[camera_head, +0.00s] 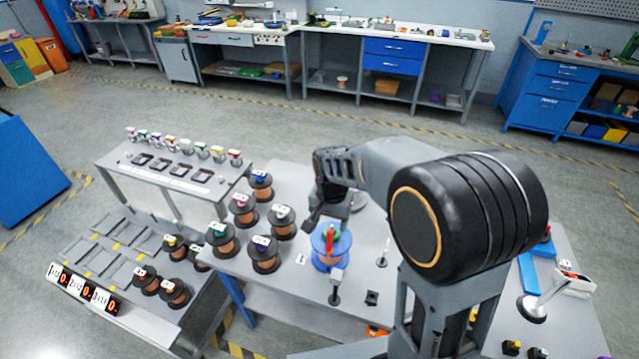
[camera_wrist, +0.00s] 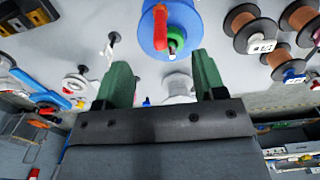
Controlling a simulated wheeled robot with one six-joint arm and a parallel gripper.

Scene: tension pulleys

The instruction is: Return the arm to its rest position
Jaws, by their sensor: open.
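My arm reaches from the right side of the head view over the grey table (camera_head: 282,285). My gripper (camera_wrist: 160,82) shows in the wrist view with two green fingers spread apart and nothing between them. In the head view its end (camera_head: 318,210) is partly hidden by my own wrist, just behind a blue spool holder (camera_head: 331,256) with a red handle on top. In the wrist view the blue holder (camera_wrist: 182,35) is beyond the fingertips, apart from them.
Several copper spools (camera_head: 264,255) stand left of the gripper. A rack with small coloured-top pieces (camera_head: 185,147) is further left. A small post (camera_head: 336,285) and a thin stand (camera_head: 383,254) stand near the blue holder.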

